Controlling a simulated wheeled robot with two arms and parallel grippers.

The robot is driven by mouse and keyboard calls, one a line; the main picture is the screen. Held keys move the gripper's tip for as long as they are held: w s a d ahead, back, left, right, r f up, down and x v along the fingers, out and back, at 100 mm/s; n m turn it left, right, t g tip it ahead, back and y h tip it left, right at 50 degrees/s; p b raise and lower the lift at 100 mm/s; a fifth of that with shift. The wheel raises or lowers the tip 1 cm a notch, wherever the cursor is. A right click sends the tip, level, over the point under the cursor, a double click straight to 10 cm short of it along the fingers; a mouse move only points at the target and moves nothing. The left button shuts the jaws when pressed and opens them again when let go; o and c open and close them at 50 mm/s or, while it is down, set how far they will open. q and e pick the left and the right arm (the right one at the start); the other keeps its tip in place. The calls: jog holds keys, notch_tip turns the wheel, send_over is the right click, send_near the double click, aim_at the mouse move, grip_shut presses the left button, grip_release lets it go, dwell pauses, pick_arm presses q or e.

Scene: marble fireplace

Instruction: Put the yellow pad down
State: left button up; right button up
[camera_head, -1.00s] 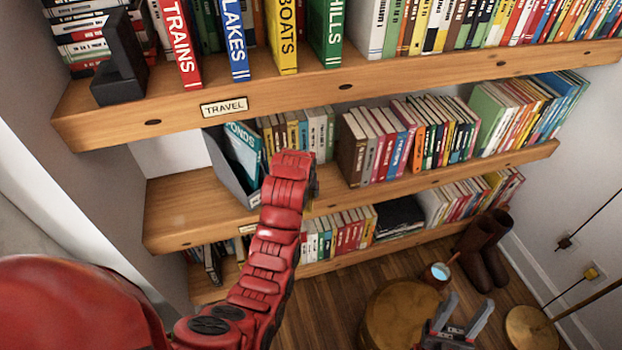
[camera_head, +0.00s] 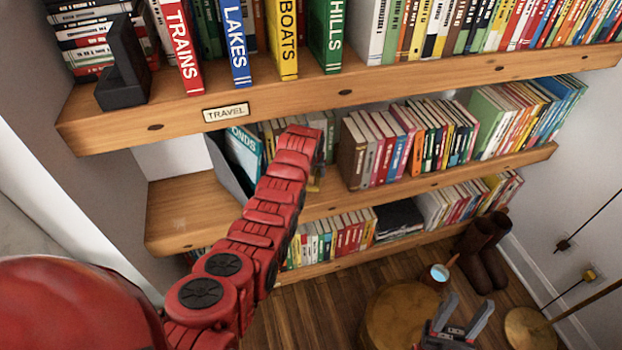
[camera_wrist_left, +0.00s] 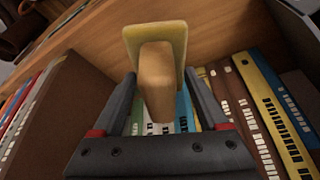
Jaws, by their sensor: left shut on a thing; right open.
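The yellow pad (camera_wrist_left: 154,30) is a flat pale-yellow plate with a wooden block handle (camera_wrist_left: 157,85). My left gripper (camera_wrist_left: 158,79) is shut on that handle in the left wrist view. The pad is beyond the fingertips, in front of a wooden shelf surface. In the head view my red left arm reaches to the middle shelf (camera_head: 180,215), and its wrist mostly hides the gripper and pad. I cannot tell whether the pad touches the shelf. My right gripper (camera_head: 468,303) is open and empty at the lower right, above the floor area.
A grey file holder (camera_head: 228,172) stands left of the left wrist. A brown book (camera_head: 351,155) and more books stand right of it. The upper shelf (camera_head: 290,103) overhangs. A round brass-coloured table (camera_head: 395,315), a mug (camera_head: 438,273) and boots (camera_head: 485,250) are at lower right.

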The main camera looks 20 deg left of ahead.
pick_arm(q)
jog(key=shift+f+p, duration=0.3)
jog(key=shift+f, duration=1.45)
jog(key=shift+f, duration=0.25)
jog(key=o, duration=1.1)
jog(key=shift+r, duration=0.1)
jog(key=shift+r, duration=0.2)
jog(key=shift+r, duration=0.45)
jog(key=shift+b+v, duration=0.35)
jog(key=shift+v, duration=2.95)
jog(key=shift+s, duration=0.1)
